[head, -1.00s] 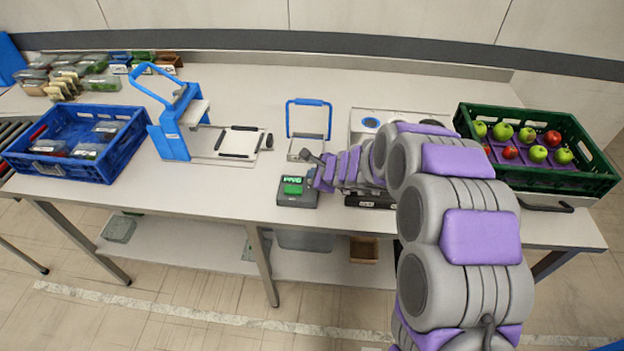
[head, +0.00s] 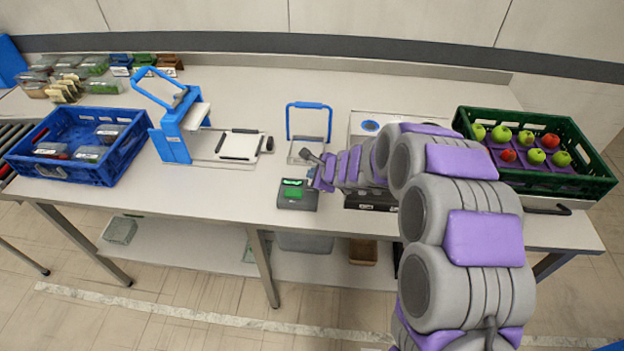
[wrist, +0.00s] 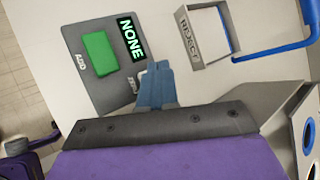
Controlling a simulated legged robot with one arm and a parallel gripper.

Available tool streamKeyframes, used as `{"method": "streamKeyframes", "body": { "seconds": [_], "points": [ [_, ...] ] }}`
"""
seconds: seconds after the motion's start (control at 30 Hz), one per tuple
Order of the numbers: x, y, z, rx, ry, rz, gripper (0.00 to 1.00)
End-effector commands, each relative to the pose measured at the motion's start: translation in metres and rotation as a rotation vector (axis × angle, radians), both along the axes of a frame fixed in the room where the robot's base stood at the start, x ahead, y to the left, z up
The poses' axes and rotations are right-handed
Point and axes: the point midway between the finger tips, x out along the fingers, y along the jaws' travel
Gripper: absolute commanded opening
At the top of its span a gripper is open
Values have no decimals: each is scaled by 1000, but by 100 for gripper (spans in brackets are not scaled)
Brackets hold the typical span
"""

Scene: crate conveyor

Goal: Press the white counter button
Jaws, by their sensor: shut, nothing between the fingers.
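The counter box (head: 297,203) is a dark grey unit near the front edge of the table. In the wrist view the counter box (wrist: 80,42) has a lit display (wrist: 131,38) reading NONE, a large green button (wrist: 99,53) beside a label that seems to read ADD, and a partly covered label that seems to read ZERO. In the head view my gripper (head: 314,172) is at the box's right side.
A tray labelled REJECT (wrist: 204,52) with a blue handle stands beside the box. A blue-handled press (head: 172,135) and a blue crate (head: 95,172) are to the left. A green crate (head: 560,184) of apples is to the right. The table's back middle is clear.

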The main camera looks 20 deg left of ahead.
Motion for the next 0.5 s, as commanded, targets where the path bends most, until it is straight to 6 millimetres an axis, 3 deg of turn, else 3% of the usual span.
{"method": "streamKeyframes", "body": {
  "seconds": [0.5],
  "points": [
    [0,0,10,0,-1,1,0]
  ]
}}
